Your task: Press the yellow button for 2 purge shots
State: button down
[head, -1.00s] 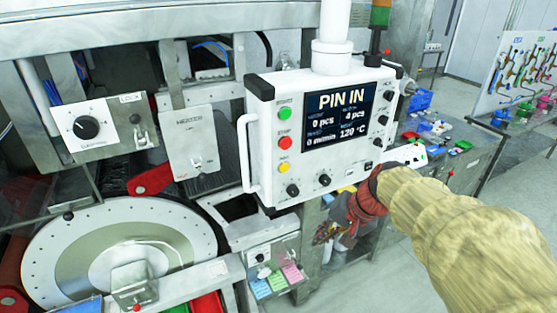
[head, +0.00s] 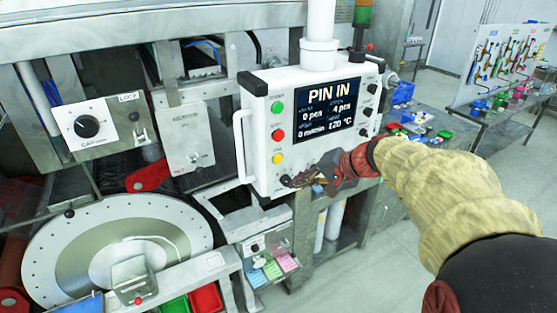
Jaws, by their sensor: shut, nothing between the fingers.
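The yellow button (head: 277,159) is the lowest of a column of three on the left side of the white control panel (head: 262,178). A red button (head: 278,134) and a green button (head: 278,108) sit above it. The panel screen (head: 331,107) reads "PIN IN", "0 pcs", "4 pcs", "0 m/min" and "120 °C". My gripper (head: 288,182) is shut and empty in front of the panel's lower edge. Its tips are just below and to the right of the yellow button, apart from it in the picture. The gripper covers the panel's lower knobs.
A white handle (head: 243,146) stands out from the panel's left side. A dark knob (head: 86,126) sits on a box at left, above a large round drum (head: 70,262). Open floor lies at lower right.

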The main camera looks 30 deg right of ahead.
aim_at(278, 159)
jog(key=shift+w+a+p, duration=0.15)
jog(key=shift+w+p, duration=1.05)
jog(key=shift+w, duration=3.05)
jog(key=shift+w, duration=0.4)
jog(key=shift+w+b, duration=0.4)
jog(key=shift+s, duration=0.15)
jog(key=shift+s+b, duration=0.5)
jog(key=shift+s, duration=0.2)
